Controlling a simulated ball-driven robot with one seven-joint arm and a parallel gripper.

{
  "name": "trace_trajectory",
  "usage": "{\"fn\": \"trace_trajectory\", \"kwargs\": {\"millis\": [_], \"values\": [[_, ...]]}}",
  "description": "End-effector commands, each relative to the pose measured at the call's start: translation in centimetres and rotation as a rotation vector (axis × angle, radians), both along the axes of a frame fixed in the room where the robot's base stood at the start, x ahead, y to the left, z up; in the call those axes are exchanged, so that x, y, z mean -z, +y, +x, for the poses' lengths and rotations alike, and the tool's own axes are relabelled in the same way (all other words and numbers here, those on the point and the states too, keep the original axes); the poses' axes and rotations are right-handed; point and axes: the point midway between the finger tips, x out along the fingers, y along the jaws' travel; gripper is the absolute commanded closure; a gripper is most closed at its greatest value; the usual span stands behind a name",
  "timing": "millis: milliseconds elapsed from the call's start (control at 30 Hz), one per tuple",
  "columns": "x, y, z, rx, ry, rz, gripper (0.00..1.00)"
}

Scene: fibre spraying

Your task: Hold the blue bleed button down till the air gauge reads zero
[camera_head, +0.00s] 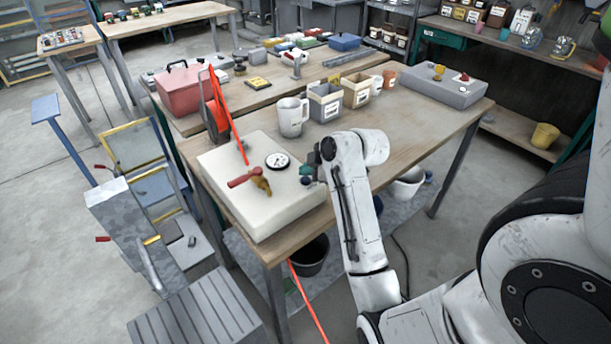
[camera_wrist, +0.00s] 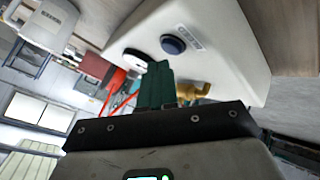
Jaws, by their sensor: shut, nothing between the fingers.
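The cream air box (camera_head: 240,205) lies on the near end of the wooden table. Its round white gauge (camera_head: 277,160) has a dark rim; the needle's reading is too small to tell. The blue button (camera_wrist: 172,45) shows clearly in the wrist view, beside a small printed label (camera_wrist: 190,37). It also shows as a small dark spot at the box's right side in the head view (camera_head: 306,181). My gripper (camera_wrist: 158,66) has its green fingers shut together and empty. The fingertips are near the button, seemingly apart from it. They also show in the head view (camera_head: 306,170).
A red-handled valve (camera_head: 243,178) with a brass body (camera_head: 262,187) stands on the box near the gauge. A white mug (camera_head: 291,116) and open bins (camera_head: 325,102) stand behind. A red hose (camera_head: 230,122) rises at the box's left. The table's right half (camera_head: 430,125) is mostly clear.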

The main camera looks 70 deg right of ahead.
Motion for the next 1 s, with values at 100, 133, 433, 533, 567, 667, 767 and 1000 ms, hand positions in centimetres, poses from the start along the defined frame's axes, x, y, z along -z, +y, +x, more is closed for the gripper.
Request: {"fn": "trace_trajectory", "kwargs": {"millis": [100,133,433,533,567,667,767,1000], "values": [[-0.4,0.0,0.0,0.000,0.000,0.000,1.00],[-0.4,0.0,0.0,0.000,0.000,0.000,1.00],[-0.5,0.0,0.0,0.001,0.000,-0.001,1.00],[-1.1,0.0,0.0,0.001,0.000,-0.001,1.00],[-1.4,0.0,0.0,0.001,0.000,-0.001,1.00],[-2.4,0.0,0.0,0.001,0.000,-0.001,1.00],[-3.3,0.0,0.0,0.001,0.000,-0.001,1.00],[-5.3,0.0,0.0,0.001,0.000,-0.001,1.00]]}}
